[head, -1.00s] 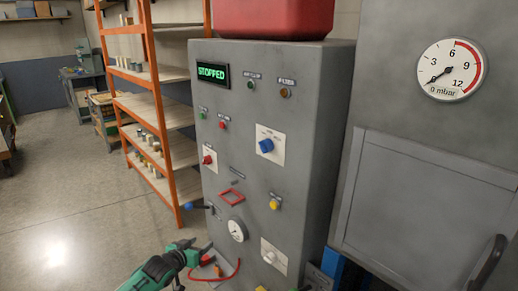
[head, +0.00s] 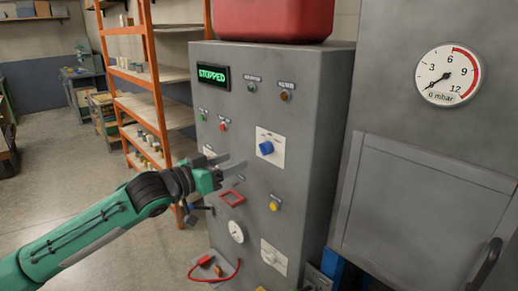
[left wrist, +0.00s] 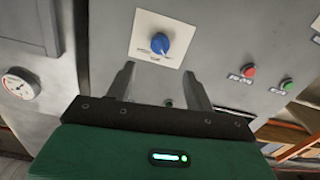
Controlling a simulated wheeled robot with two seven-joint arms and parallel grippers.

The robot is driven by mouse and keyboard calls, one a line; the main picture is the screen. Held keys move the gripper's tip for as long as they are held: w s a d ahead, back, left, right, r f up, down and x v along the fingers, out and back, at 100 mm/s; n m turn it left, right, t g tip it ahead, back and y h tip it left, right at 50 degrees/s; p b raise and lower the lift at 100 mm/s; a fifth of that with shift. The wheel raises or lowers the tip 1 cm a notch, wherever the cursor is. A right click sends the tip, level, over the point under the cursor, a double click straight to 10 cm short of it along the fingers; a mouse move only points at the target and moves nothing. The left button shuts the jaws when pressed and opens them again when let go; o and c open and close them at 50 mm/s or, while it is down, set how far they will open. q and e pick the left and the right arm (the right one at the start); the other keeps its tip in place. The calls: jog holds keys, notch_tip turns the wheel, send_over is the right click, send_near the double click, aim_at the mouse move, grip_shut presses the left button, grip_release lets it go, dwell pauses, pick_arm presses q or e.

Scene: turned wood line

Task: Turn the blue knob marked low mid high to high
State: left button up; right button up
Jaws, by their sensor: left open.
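The blue knob (head: 266,148) sits on a white square plate (head: 270,137) on the front of the grey cabinet. Its plate lettering is too small to read. In the left wrist view the blue knob (left wrist: 160,43) shows just beyond the fingertips, roughly centred between them. My left gripper (head: 236,164) is open and empty, to the left of and slightly below the knob in the head view. Its fingers (left wrist: 159,76) are apart from the knob. My right gripper is not in view.
The cabinet also bears a green "STOPPED" display (head: 213,76), a red push button (head: 223,127), a yellow knob (head: 274,206), a small gauge (head: 236,231) and a white knob (head: 270,257). A large gauge (head: 448,75) is at the right. Orange shelving (head: 152,75) stands left.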

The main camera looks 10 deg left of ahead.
aim_at(261, 150)
pick_arm(q)
jog(key=p+x, duration=0.2)
jog(key=x, duration=0.8)
jog(key=c, duration=1)
